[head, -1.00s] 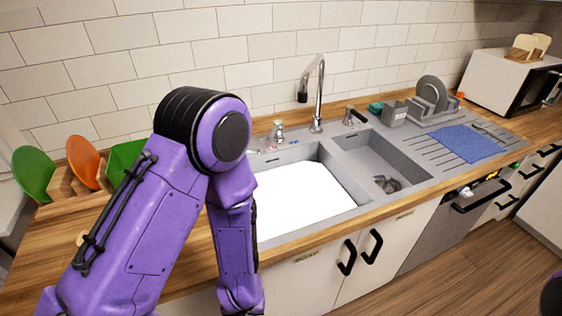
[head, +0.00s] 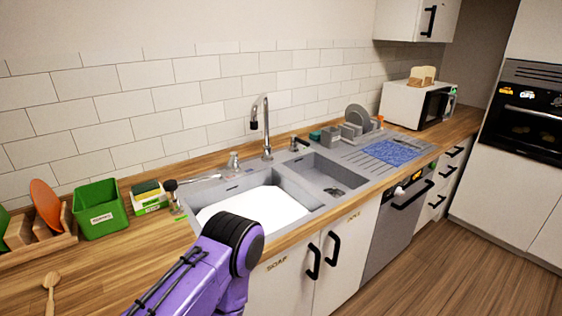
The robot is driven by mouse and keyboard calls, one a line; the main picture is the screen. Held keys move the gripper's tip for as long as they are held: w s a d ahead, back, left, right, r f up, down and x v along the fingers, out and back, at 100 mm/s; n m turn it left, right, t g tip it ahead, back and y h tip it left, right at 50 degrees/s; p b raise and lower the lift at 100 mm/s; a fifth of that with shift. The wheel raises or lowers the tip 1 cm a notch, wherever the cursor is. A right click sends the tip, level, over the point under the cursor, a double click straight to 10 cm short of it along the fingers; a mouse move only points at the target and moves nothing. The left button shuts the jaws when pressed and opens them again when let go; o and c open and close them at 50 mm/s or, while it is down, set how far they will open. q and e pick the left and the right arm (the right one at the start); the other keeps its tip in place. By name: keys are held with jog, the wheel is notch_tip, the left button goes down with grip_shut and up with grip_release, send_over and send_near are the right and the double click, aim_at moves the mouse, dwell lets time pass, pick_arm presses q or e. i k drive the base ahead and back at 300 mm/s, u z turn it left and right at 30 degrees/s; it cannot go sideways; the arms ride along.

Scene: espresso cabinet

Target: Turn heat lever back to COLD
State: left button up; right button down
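A small silver lever (head: 233,161) stands on the sink's back rim, left of the tall chrome tap (head: 266,128). It looks like the heat lever, but its COLD and hot marks are too small to read here, so its setting cannot be told. My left arm comes in from the bottom, with its purple and black elbow in front of the sink's near edge. My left gripper is out of the picture, below the frame. My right gripper is not in view either.
The left basin of the sink (head: 309,217) is filled with white. A dark-headed brush (head: 171,186), a sponge holder (head: 149,196) and a green bin (head: 100,208) stand left of the sink. A black-topped dispenser (head: 297,144) stands right of the tap. A wooden spoon (head: 50,291) lies front left.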

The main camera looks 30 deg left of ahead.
aim_at(234, 156)
jog(key=z, duration=0.4)
jog(key=i, duration=0.9)
jog(key=u, duration=1.3)
